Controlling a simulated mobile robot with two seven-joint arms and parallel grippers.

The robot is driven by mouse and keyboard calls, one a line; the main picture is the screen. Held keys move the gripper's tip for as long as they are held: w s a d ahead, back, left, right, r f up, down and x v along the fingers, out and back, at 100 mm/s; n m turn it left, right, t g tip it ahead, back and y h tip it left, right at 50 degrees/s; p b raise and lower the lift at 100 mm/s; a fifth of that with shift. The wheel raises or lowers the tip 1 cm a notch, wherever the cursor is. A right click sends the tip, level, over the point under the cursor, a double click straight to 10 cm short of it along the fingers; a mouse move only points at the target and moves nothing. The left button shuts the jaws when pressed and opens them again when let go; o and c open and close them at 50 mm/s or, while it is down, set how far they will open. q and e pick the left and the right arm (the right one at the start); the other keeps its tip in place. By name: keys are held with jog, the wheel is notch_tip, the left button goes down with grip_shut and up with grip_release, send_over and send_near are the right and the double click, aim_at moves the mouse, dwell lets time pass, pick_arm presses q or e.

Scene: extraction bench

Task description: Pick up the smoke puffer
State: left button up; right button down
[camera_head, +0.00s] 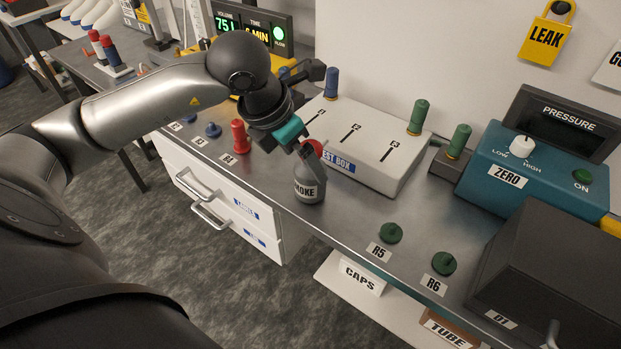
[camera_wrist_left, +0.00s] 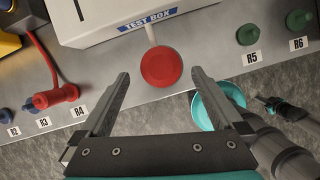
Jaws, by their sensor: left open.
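The smoke puffer (camera_head: 309,184) is a grey bottle with a SMOKE label and a red top. It stands upright near the bench's front edge, in front of the test box. In the left wrist view I look down on its round red top (camera_wrist_left: 161,67). My left gripper (camera_head: 306,151) is just above the puffer, its near finger hiding part of the red top. In the left wrist view the left gripper (camera_wrist_left: 160,82) is open, its fingers spread on either side below the red top, with a gap visible on both sides.
The white test box (camera_head: 365,144) stands close behind the puffer. A red fitting (camera_head: 239,136) is to its left. Green caps at R5 (camera_head: 390,233) and R6 (camera_head: 444,263) and a dark box (camera_head: 552,270) are to the right. Bare bench lies between puffer and R5.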

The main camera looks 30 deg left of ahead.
pick_arm(q)
jog(key=x, duration=0.5)
jog(key=shift+d+f, duration=0.15)
jog(key=shift+c, duration=0.2)
grip_shut()
dwell(0.4)
